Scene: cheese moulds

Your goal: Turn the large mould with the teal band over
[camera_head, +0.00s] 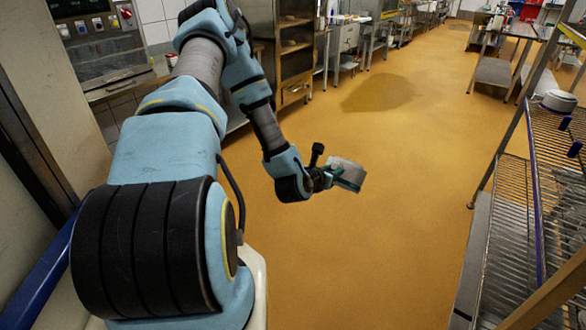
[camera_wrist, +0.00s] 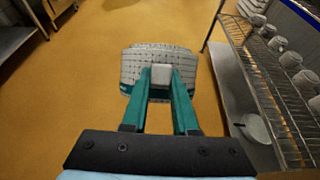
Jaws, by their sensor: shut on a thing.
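A grey-white perforated mould (camera_wrist: 160,53) is held out in front of my gripper in the wrist view. My gripper's teal fingers (camera_wrist: 161,78) are shut on it, with a small pale block between the fingertips. In the head view the same mould (camera_head: 349,174) is at the end of my gripper (camera_head: 331,172), tilted, in mid-air above the floor. The mould's near side is partly hidden by the fingers.
A wire rack (camera_head: 515,215) stands at the right. In the wrist view several pale moulds (camera_wrist: 277,44) stand on its shelf, and a round white thing (camera_wrist: 256,129) lies lower down. The ochre floor (camera_head: 400,240) around my gripper is clear. Steel cabinets (camera_head: 293,50) line the back left.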

